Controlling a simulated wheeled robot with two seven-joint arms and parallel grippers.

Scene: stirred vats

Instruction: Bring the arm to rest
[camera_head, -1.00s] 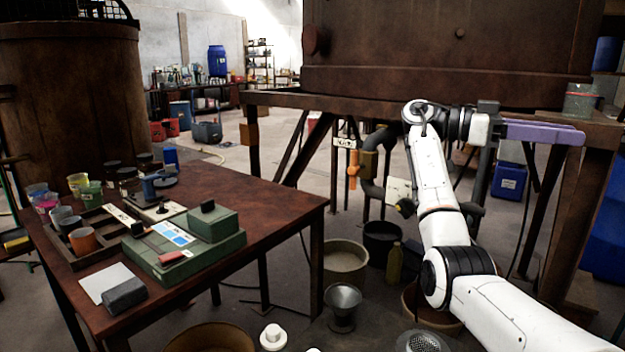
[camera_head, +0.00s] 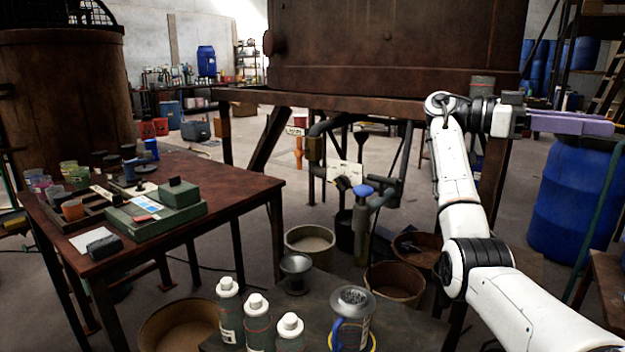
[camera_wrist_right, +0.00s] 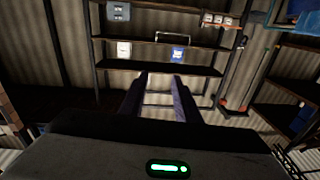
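My right arm comes in from the lower right of the head view, bent at the elbow and raised. Its right gripper (camera_head: 604,124) points right, with purple fingers in front of a blue drum (camera_head: 570,200). In the right wrist view the two fingers (camera_wrist_right: 161,82) stand apart with nothing between them, so the gripper is open and empty. It faces shelves (camera_wrist_right: 155,68) some way off. My left arm and gripper are not in view.
A dark red table (camera_head: 240,187) with cups and a green case (camera_head: 155,212) stands left. A big rusty vat (camera_head: 400,50) stands behind on a frame.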

